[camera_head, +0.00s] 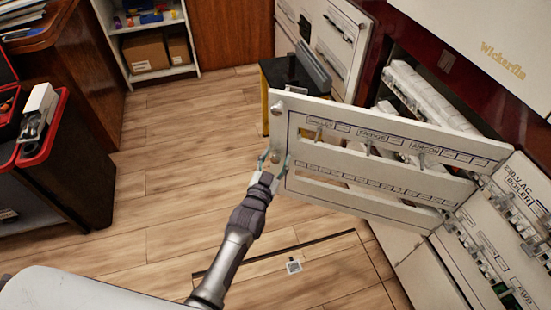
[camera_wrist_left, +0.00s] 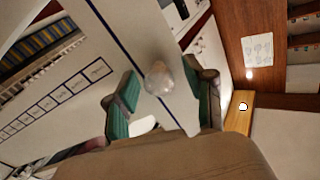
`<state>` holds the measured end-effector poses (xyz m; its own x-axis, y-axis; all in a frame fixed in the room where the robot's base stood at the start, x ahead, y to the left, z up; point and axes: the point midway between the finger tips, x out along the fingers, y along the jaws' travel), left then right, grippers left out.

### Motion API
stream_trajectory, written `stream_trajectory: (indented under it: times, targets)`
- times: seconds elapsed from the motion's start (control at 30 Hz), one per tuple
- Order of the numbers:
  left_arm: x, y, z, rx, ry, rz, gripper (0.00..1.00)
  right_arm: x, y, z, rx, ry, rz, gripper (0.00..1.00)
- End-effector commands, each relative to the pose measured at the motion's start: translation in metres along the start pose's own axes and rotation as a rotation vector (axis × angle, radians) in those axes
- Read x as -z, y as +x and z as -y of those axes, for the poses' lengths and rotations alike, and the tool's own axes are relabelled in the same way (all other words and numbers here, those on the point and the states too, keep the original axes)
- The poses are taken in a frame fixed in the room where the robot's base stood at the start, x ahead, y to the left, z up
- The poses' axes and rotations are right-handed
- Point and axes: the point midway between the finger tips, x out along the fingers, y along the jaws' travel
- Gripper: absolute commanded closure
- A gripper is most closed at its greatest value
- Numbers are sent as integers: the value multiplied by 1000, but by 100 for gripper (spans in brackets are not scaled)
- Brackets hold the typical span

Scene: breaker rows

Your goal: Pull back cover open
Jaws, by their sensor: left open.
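The cover (camera_head: 400,128) is a white slotted panel with printed labels. It stands swung out from the breaker cabinet (camera_head: 490,225) on the right, with its free edge toward the left. My left gripper (camera_head: 272,165) is at the lower part of that free edge. In the left wrist view the fingers of the left gripper (camera_wrist_left: 162,105) are apart, with green pads on either side of a round clear knob (camera_wrist_left: 158,78) on the cover (camera_wrist_left: 75,80). I cannot tell whether a pad touches the cover. My right gripper is not in view.
Breaker rows (camera_head: 425,95) show behind the cover. A yellow-legged stand (camera_head: 265,105) is behind its free edge. A dark cabinet with red trays (camera_head: 45,165) is at the left, and a shelf with boxes (camera_head: 150,50) at the back. The wooden floor (camera_head: 170,170) between is clear.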

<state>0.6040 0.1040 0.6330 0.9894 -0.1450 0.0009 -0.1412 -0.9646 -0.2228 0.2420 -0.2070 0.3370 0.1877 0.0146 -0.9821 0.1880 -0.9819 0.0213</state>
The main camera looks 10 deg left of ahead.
Motion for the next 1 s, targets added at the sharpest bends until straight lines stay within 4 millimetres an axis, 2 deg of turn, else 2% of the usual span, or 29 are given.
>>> stream_trajectory:
  times: [0.13,0.23,0.5,0.7,0.83,1.0]
  targets:
    - [-1,-6,0,-1,0,2,47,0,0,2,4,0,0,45]
    - [-2,-19,-1,-1,0,3,47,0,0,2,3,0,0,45]
    - [-2,-76,0,-1,0,4,47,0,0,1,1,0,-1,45]
    - [-1,-108,0,0,0,1,47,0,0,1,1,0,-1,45]
    - [0,-118,0,0,0,0,47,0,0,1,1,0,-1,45]
    - [0,-120,0,0,0,0,47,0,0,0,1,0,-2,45]
